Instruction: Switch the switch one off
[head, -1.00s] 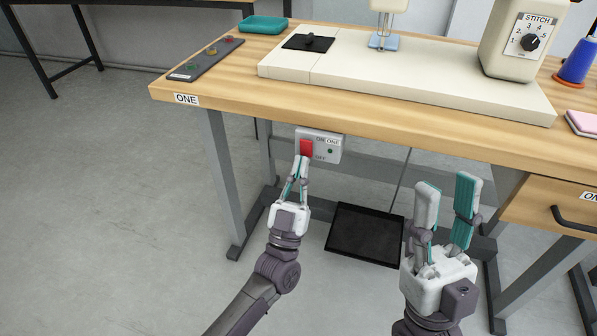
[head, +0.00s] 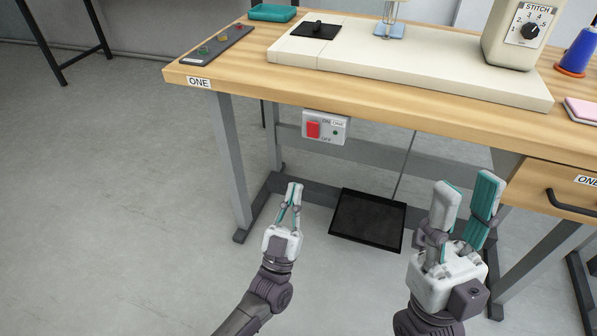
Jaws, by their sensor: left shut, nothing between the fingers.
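The switch box labelled ONE (head: 342,129) is mounted under the front edge of the table. Its red rocker (head: 313,130) sits on the left of the face, beside ON and OFF markings and a small dark green lamp. I cannot tell the rocker's position for sure. My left gripper (head: 294,186) is shut and empty, below and a little left of the box, apart from it. My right gripper (head: 467,190) is open and empty, in front of the table's right part.
The wooden table (head: 250,88) carries a cream sewing machine (head: 430,78), a teal tray (head: 272,12) and a dark button panel (head: 215,47). A black pedal (head: 368,220) lies on the floor beneath. A drawer (head: 555,188) is at right. Floor at left is clear.

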